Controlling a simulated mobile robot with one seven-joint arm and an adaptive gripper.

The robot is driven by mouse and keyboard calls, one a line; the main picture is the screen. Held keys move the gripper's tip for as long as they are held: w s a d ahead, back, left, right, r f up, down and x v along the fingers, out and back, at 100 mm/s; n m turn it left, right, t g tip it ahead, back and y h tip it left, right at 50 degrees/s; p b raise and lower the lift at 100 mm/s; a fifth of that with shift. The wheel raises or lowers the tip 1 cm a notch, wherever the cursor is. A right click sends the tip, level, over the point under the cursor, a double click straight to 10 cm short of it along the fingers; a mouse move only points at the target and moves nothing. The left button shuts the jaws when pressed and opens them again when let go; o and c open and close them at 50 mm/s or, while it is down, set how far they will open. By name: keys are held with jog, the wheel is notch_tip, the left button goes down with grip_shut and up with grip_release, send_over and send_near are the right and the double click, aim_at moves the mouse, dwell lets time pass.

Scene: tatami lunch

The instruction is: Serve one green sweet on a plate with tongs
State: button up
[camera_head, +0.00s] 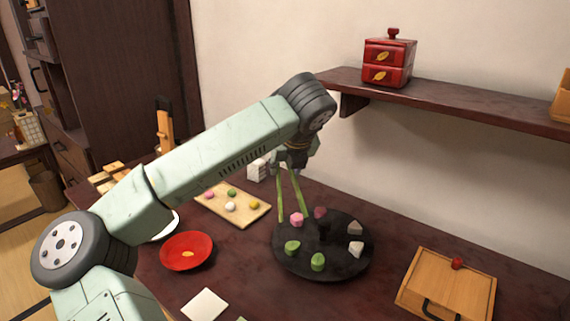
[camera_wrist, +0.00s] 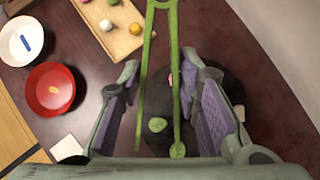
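My gripper (camera_head: 294,160) has its fingertips on both sides of the green tongs (camera_head: 300,195), which hang below it with legs spread and tips down. In the wrist view the tongs (camera_wrist: 148,50) pass between the purple-padded fingers (camera_wrist: 160,75). The tongs' legs hold no sweet that I can see. A red plate (camera_head: 180,262) with a yellow mark lies left.
A wooden board (camera_head: 255,213) with several small coloured pieces lies behind the red plate. A white bowl (camera_wrist: 12,50) is beside it. A wooden box (camera_head: 425,270) with a red knob is at right. A shelf (camera_head: 460,105) holds a red box (camera_head: 388,62). A white square (camera_head: 204,305) lies in front.

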notch_tip(320, 180, down, 10)
jog(key=b, duration=0.5)
jog(key=shift+r, duration=0.25)
jog(key=shift+c, duration=0.4)
jog(key=c, duration=0.5)
notch_tip(320, 180, up, 12)
jog(key=p, duration=0.4)
jog(key=shift+r+p, duration=0.1)
jog(key=shift+p, duration=0.3)
grip_shut()
jog(key=shift+a, duration=0.1)
